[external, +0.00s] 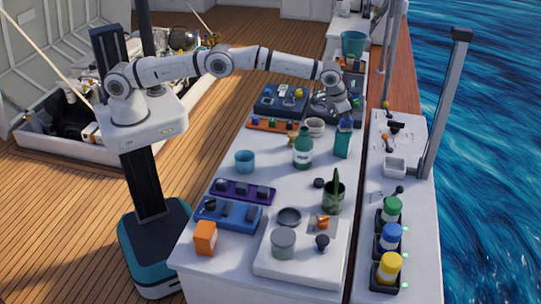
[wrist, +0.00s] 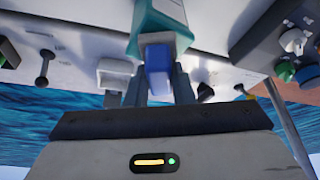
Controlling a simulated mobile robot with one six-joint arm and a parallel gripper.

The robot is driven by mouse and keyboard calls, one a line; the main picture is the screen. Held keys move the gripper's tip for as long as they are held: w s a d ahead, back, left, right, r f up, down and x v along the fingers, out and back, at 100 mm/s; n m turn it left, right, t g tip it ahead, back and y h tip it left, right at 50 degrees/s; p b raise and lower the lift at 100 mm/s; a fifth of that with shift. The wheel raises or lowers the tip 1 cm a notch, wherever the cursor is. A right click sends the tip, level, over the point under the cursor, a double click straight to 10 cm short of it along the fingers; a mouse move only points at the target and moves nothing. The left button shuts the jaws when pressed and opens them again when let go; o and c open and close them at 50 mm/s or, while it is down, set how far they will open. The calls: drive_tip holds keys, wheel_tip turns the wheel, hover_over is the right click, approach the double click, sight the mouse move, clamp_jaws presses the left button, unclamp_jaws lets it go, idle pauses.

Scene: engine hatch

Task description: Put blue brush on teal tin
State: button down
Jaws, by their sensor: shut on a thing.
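The teal tin (external: 342,145) stands upright near the right edge of the white table, right of a green bottle. My gripper (external: 345,115) is directly above it, pointing down. In the wrist view my gripper (wrist: 159,88) is shut on the blue brush (wrist: 157,70), a blue block between the two fingers. The blue brush (external: 345,125) shows as a small blue patch at the tin's top. The teal tin (wrist: 160,25) lies just beyond the brush in the wrist view. I cannot tell whether brush and tin touch.
The green bottle (external: 303,151) and a white bowl (external: 315,127) stand close left of the tin. Dark trays (external: 281,101) lie behind. A gap separates the table from the right-hand console (external: 399,150).

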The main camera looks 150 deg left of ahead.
drive_tip(key=c, duration=1.3)
unclamp_jaws()
drive_tip(key=shift+f, duration=0.15)
drive_tip(key=shift+o, duration=0.2)
drive_tip(key=b+v, duration=0.3)
drive_tip(key=v, duration=0.9)
drive_tip(key=shift+b, duration=0.35)
drive_tip(key=shift+w+r, duration=0.1)
drive_tip(key=shift+r, duration=0.1)
